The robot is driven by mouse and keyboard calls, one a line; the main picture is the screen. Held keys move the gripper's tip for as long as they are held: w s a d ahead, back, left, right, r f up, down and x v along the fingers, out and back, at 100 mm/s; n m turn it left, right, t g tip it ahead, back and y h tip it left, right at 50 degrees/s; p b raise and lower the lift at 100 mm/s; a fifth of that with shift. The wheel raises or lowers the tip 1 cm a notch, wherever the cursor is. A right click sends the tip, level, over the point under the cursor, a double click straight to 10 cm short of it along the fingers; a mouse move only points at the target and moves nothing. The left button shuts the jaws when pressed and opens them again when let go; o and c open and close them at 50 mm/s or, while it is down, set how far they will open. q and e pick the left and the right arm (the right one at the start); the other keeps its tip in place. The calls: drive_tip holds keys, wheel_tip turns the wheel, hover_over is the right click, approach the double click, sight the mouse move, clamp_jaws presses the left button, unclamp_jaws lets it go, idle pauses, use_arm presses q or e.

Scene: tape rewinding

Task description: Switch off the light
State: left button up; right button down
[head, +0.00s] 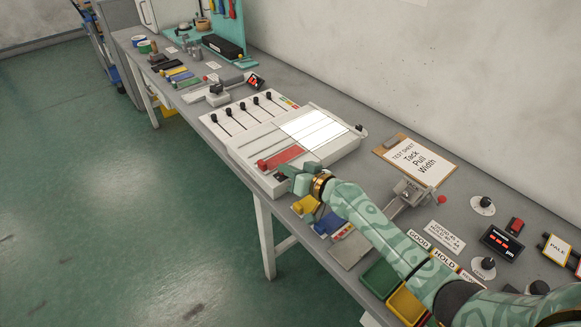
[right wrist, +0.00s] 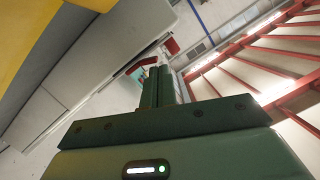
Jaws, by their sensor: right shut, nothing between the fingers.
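A pale console (head: 235,150) on the bench carries a glowing white panel (head: 312,129), which is lit. A small dark switch-like part (head: 281,177) sits at the console's front corner, partly covered by my right gripper. My right gripper (head: 287,174) is at this corner, with its fingers closed and empty; I cannot tell whether it touches the part. In the right wrist view the closed green fingers (right wrist: 168,84) point towards a red part (right wrist: 172,46) and a pale surface. My left gripper is not in view.
A red strip (head: 284,158) and several black sliders (head: 243,106) are on the console. A clipboard (head: 418,159) lies to its right. Yellow and blue blocks (head: 328,222) and coloured trays (head: 380,278) lie near my right arm. The bench's front edge is close to the gripper.

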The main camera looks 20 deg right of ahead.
drive_tip(key=shift+s, duration=0.1)
drive_tip(key=shift+a+f+n+h, duration=0.2)
drive_tip(key=shift+f+n+h, duration=0.15)
drive_tip(key=shift+n, duration=0.15)
wheel_tip(320, 180, up, 5)
drive_tip(key=p, duration=0.5)
drive_tip(key=f+p+v, duration=0.1)
drive_tip(key=p+v, duration=0.1)
drive_tip(key=v, duration=0.7)
drive_tip(key=shift+s, duration=0.6)
